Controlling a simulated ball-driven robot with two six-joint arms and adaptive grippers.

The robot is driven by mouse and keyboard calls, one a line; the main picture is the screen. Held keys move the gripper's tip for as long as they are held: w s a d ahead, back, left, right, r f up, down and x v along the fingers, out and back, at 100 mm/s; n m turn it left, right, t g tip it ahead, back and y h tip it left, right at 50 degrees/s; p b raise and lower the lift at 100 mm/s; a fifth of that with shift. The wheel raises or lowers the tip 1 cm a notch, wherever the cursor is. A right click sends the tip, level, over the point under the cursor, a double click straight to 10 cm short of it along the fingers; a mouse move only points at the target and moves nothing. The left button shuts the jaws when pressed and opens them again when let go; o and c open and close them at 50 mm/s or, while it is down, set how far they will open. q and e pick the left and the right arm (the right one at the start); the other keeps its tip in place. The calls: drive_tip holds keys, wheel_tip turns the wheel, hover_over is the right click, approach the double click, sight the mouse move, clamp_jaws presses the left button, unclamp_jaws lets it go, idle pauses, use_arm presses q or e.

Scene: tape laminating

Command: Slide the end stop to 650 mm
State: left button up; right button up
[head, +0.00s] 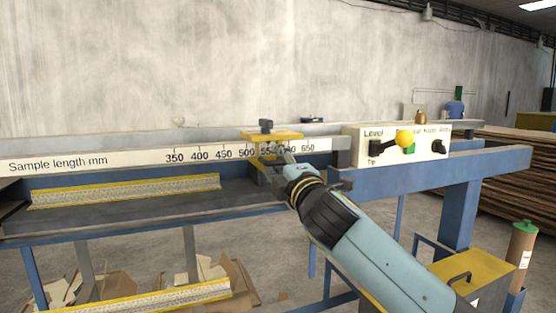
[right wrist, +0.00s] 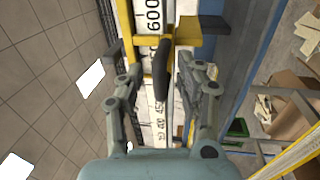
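The yellow end stop (head: 285,135) sits on the sample length scale (head: 130,161) in the head view, around the 550 mark and left of the visible 650. The marks between are partly hidden by it and my gripper. My right gripper (head: 280,152) is at the front of the end stop. In the right wrist view the yellow frame (right wrist: 186,32) of the end stop lies by the 600 mark, and its dark handle (right wrist: 162,72) is between the fingers of my right gripper (right wrist: 156,66). The fingers look apart, with gaps beside the handle. My left gripper is out of view.
A white control box (head: 385,158) with a yellow ball-topped lever (head: 404,138) stands at the right end of the scale. A blue beam (head: 490,165) runs along the front right. Yellow-edged strips (head: 125,190) lie below the scale. Cardboard scraps (head: 85,290) lie beneath.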

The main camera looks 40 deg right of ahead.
drive_tip(key=shift+w, duration=0.1)
clamp_jaws()
drive_tip(key=shift+r, duration=0.1)
idle(0.3)
